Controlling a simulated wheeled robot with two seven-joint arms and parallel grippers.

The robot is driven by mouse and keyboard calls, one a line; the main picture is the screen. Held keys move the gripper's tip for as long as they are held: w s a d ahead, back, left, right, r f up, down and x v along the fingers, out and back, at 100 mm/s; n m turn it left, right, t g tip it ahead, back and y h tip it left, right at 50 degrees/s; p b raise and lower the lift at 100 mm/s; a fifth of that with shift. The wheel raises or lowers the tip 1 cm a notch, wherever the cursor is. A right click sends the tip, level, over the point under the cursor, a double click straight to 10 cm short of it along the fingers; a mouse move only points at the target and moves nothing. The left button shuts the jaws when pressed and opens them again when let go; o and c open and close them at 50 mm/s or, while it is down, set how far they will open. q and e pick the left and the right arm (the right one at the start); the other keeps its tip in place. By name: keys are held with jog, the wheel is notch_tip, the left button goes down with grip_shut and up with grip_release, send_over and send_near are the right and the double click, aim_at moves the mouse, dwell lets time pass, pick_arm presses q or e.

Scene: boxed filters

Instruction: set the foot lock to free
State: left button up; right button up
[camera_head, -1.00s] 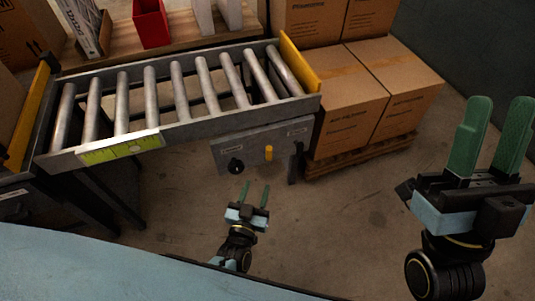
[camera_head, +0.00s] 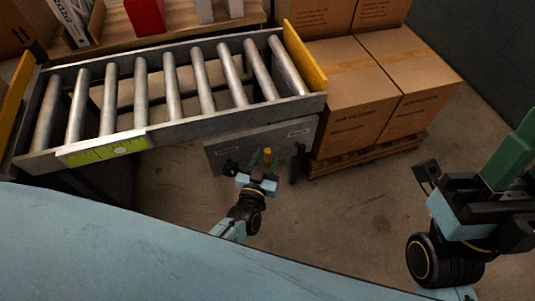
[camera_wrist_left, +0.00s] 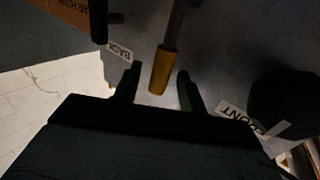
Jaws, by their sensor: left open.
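A grey panel (camera_head: 217,157) hangs under the front of the roller conveyor. It carries a lever with a yellow grip (camera_head: 267,154) and a black knob (camera_head: 230,168). My left gripper (camera_head: 261,172) is open in front of the panel at the lever. In the left wrist view the yellow grip (camera_wrist_left: 163,72) stands between the two open green fingers, with nothing clamped. Labels reading BACK (camera_wrist_left: 120,50) and FRONT (camera_wrist_left: 238,117) show on the panel there. No label reading "free" is legible. My right gripper (camera_head: 508,160) is at the right edge, partly cut off, away from the panel.
The roller conveyor (camera_head: 190,127) with yellow end plates is above the panel. Cardboard boxes (camera_head: 350,105) on a pallet (camera_head: 370,157) stand close to the panel's right. The floor (camera_head: 340,215) between the pallet and my right arm is clear.

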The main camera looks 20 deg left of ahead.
pick_arm(q)
grip_shut()
